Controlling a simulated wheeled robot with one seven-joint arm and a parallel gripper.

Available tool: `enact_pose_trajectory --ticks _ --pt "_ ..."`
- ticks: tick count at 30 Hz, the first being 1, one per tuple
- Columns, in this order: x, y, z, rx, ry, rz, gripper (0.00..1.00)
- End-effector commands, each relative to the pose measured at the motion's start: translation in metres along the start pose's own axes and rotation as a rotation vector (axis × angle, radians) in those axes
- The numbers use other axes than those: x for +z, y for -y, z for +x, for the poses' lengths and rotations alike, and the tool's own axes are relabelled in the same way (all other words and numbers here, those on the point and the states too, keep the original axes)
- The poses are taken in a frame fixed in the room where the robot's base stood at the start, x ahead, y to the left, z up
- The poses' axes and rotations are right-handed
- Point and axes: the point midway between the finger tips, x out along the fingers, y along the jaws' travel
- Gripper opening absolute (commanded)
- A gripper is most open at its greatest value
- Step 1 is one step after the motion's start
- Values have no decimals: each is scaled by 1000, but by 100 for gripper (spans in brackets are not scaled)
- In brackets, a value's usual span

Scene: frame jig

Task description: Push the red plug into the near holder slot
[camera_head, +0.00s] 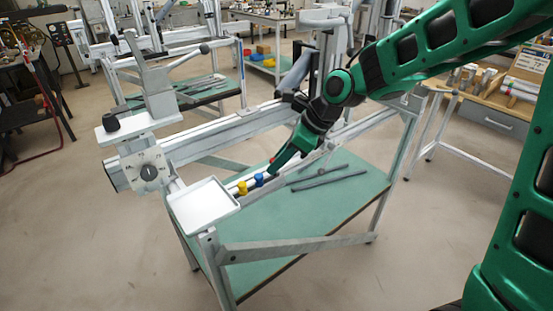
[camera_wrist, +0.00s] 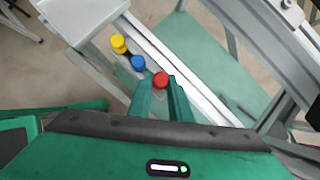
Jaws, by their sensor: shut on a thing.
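The red plug (camera_wrist: 161,79) is between the green fingertips of my gripper (camera_wrist: 160,86), which is shut on it. In the head view the red plug (camera_head: 272,160) shows as a small red spot at the tip of my gripper (camera_head: 276,166). A blue plug (camera_wrist: 138,63) and a yellow plug (camera_wrist: 118,43) stand in a row beside it, along a pale rail (camera_wrist: 205,97). The holder slots and the lower end of the red plug are hidden, so I cannot tell whether it sits in a slot.
A white tray (camera_head: 201,205) sits at the near left end of the rail. Dark bars (camera_head: 325,178) lie on the green shelf (camera_head: 290,228) below. A long metal beam (camera_head: 235,131) runs behind my gripper. A grey clamp post (camera_head: 158,92) stands at the left.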

Motion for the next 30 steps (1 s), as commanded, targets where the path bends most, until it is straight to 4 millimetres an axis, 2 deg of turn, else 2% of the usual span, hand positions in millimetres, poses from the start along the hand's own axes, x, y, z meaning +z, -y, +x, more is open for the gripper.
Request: enact_pose_trajectory --ticks 30 --pt "-4 0 6 -1 0 1 0"
